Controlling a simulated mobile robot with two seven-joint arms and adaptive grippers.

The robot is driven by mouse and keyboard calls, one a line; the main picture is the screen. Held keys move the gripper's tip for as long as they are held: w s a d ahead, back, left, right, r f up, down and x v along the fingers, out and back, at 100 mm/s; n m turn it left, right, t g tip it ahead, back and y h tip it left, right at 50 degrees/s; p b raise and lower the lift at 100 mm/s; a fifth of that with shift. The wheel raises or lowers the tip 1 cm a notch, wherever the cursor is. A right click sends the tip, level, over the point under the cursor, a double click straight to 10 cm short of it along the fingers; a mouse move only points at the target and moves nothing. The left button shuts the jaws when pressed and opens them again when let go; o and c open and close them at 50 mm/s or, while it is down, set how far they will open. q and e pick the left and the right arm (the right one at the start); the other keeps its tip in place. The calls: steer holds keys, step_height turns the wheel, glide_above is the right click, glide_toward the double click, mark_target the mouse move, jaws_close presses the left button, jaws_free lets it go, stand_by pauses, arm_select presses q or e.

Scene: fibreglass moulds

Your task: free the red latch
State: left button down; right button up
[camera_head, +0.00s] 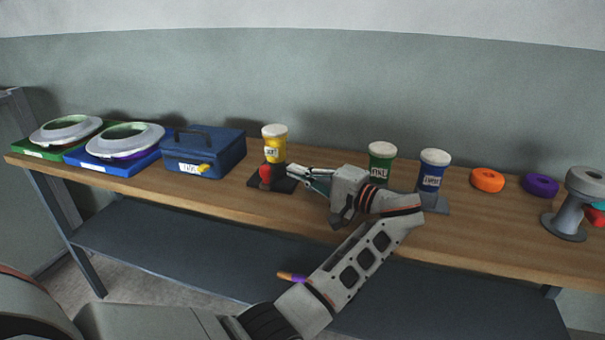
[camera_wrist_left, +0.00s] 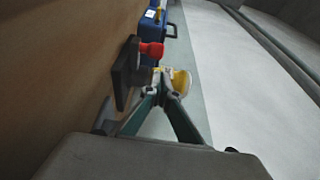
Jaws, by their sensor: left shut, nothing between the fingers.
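The red latch (camera_head: 265,174) is a small red knob on a dark base plate (camera_head: 284,184), at the front of a yellow jar (camera_head: 275,148) with a white lid. The red latch (camera_wrist_left: 152,50) also shows in the left wrist view, standing out from the dark plate (camera_wrist_left: 124,75). My left gripper (camera_head: 291,170) is just right of the latch and points at it. In the left wrist view its fingertips (camera_wrist_left: 161,88) are together and empty, apart from the latch, with the yellow jar (camera_wrist_left: 182,82) partly behind them. My right gripper is not in view.
A blue box (camera_head: 225,153) with a handle stands left of the yellow jar. Green (camera_head: 381,160) and blue (camera_head: 432,174) jars stand behind my left wrist. Orange (camera_head: 487,180) and purple (camera_head: 541,185) rings lie right. The bench (camera_head: 235,190) is clear before the latch.

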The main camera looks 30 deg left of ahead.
mark_target(268, 174)
arm_select(q)
steer(key=a, duration=0.6)
steer(key=shift+w+a, duration=0.1)
steer(key=shift+w, duration=0.2)
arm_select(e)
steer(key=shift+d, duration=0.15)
arm_select(q)
steer(key=shift+s+r+p, duration=0.2)
steer(key=shift+s+p, duration=0.3)
steer(key=shift+p, duration=0.05)
steer(key=shift+s+d, duration=0.25)
steer(key=shift+s, duration=0.1)
steer(key=shift+s+p, duration=0.3)
steer(key=shift+p, duration=0.1)
steer(key=shift+s+d+f, duration=0.1)
steer(key=shift+f, duration=0.25)
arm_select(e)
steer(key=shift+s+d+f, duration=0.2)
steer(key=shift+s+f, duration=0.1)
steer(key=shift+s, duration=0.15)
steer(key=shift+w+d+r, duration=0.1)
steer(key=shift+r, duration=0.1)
